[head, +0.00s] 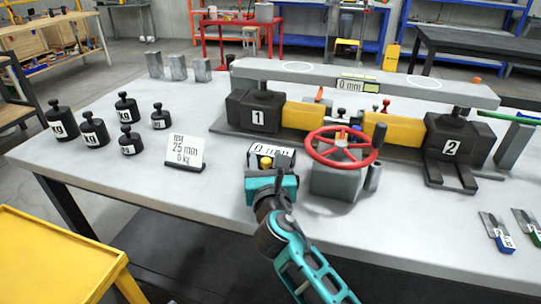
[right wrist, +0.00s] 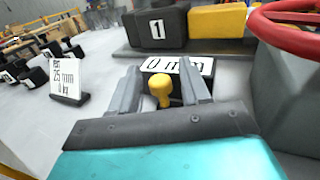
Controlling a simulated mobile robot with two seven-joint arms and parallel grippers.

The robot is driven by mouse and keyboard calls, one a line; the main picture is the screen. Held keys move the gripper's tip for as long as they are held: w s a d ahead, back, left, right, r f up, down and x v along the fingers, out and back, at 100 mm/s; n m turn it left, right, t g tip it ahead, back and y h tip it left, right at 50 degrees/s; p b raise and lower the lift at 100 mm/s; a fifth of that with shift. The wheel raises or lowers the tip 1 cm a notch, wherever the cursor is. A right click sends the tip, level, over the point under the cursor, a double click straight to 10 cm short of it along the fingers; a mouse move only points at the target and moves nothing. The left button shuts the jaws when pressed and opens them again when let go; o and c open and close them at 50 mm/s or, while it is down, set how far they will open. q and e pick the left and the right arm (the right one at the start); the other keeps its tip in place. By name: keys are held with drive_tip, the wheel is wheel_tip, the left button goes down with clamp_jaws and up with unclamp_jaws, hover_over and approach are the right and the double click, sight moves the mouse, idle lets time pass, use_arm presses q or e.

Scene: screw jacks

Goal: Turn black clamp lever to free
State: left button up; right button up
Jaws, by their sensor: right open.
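My right gripper (head: 272,168) is at the front of the bench, left of the red handwheel (head: 340,147). In the right wrist view its two grey fingers (right wrist: 161,90) are apart, with a yellow knob (right wrist: 160,88) showing between them. I cannot tell whether they touch it. Behind the knob is a white "0 mm" display (right wrist: 178,67). I cannot clearly pick out a black clamp lever. A dark upright handle (head: 378,142) is at the wheel's right rim, and a small black-topped part (head: 341,113) shows behind the wheel. My left gripper is not in view.
Jack blocks 1 (head: 257,118) and 2 (head: 452,149) stand under a long grey beam (head: 300,79). Several black weights (head: 93,130) and a "25 mm 0 kg" sign (head: 184,153) stand on the left. Feeler-like tools (head: 497,232) lie at the right. The front left bench is clear.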

drive_tip(key=shift+w, duration=0.2)
drive_tip(key=shift+a, duration=0.1)
clamp_jaws()
idle(0.4)
drive_tip(key=shift+r, duration=0.1)
